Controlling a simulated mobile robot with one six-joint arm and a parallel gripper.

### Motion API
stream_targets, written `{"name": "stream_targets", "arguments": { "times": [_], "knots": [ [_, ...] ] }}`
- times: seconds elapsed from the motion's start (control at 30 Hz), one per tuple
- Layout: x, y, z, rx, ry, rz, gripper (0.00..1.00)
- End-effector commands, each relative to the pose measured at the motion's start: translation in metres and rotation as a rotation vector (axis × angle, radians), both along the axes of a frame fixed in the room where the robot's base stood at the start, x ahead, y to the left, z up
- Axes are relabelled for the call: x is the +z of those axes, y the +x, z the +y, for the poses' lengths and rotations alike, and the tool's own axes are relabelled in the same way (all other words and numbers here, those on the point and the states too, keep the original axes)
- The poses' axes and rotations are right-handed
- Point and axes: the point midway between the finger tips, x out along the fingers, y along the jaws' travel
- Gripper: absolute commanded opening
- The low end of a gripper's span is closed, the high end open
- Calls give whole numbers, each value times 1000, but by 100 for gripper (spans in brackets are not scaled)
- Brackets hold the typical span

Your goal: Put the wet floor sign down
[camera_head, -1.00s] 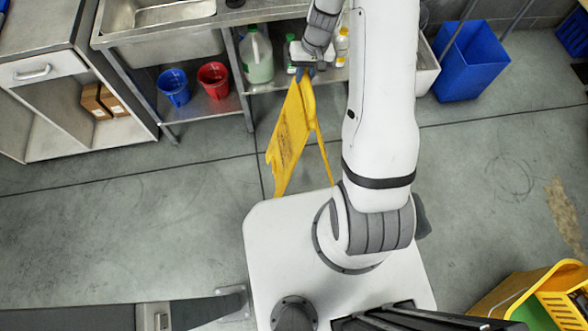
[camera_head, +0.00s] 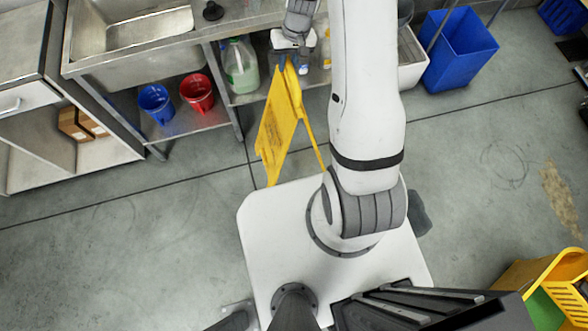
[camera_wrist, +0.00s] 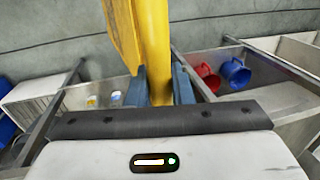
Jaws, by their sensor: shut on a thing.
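The yellow wet floor sign (camera_head: 279,128) hangs upright from my gripper (camera_head: 290,63), its legs spread a little apart, over the floor in front of the sink bench. My gripper is shut on the top of the sign. In the wrist view the yellow sign (camera_wrist: 153,50) sits between the two blue-grey fingers of my gripper (camera_wrist: 160,88). My base hides the area around the sign's lower end in the head view, so I cannot tell whether its feet touch the floor.
A steel sink bench (camera_head: 150,62) stands behind the sign. Its lower shelf holds a blue bucket (camera_head: 156,104), a red bucket (camera_head: 197,93) and a jug (camera_head: 241,66). A blue bin (camera_head: 459,50) stands at the back right. A yellow mop bucket (camera_head: 535,275) is at lower right. Floor at left is clear.

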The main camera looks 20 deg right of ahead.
Motion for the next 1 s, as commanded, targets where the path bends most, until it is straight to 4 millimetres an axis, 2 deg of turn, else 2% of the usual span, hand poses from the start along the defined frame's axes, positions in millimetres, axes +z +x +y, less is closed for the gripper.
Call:
{"name": "stream_targets", "arguments": {
  "times": [0.17, 0.33, 1.0],
  "knots": [
    [-11, 0, 3, 6, 1, -3, 0],
    [-29, -3, 5, 9, 2, -4, 0],
    [-97, -26, 10, 11, -3, 4, 0]
  ]
}}
